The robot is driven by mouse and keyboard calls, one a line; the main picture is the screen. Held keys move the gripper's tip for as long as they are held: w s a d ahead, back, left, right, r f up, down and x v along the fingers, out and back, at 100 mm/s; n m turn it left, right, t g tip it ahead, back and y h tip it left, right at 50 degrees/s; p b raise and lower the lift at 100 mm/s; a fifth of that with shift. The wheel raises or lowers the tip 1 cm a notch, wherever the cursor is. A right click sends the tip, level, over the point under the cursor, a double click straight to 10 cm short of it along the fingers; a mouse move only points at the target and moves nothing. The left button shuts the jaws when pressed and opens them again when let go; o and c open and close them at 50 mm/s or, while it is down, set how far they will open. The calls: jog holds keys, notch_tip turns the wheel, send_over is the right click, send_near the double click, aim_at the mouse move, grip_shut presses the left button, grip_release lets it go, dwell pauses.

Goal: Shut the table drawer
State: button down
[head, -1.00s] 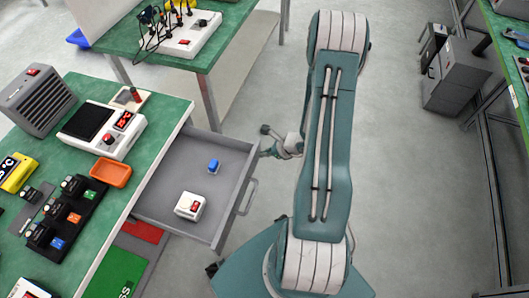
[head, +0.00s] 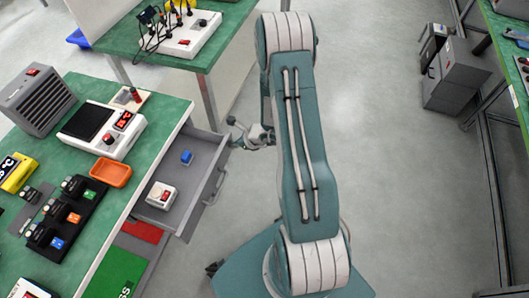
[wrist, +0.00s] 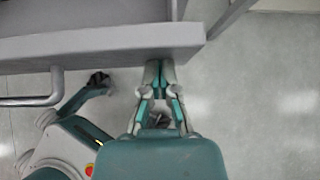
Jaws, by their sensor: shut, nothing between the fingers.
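The grey table drawer (head: 186,222) is partly open, sticking out from the right side of the green-topped table (head: 170,118). Its bar handle (head: 215,188) is on the front panel. In the drawer lie a blue piece (head: 186,157) and a small white box with a red switch (head: 161,195). My gripper (head: 237,136) is at the far end of the drawer front. In the wrist view my gripper (wrist: 159,64) is shut and empty, its fingertips at the drawer's front panel (wrist: 100,44). The handle (wrist: 30,101) is to the left of the fingers, apart from them.
On the table stand a grey heater-like box (head: 38,100), a white device with a dial (head: 103,130), an orange tray (head: 111,172) and a black rack (head: 66,215). Another green table (head: 215,50) stands behind. The floor to the right is clear up to grey boxes (head: 452,85).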

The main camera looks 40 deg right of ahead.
send_over(191, 139)
jog(key=shift+s+d, duration=0.1)
jog(key=shift+s, duration=0.2)
jog(key=shift+w+r, duration=0.1)
jog(key=shift+w, duration=0.2)
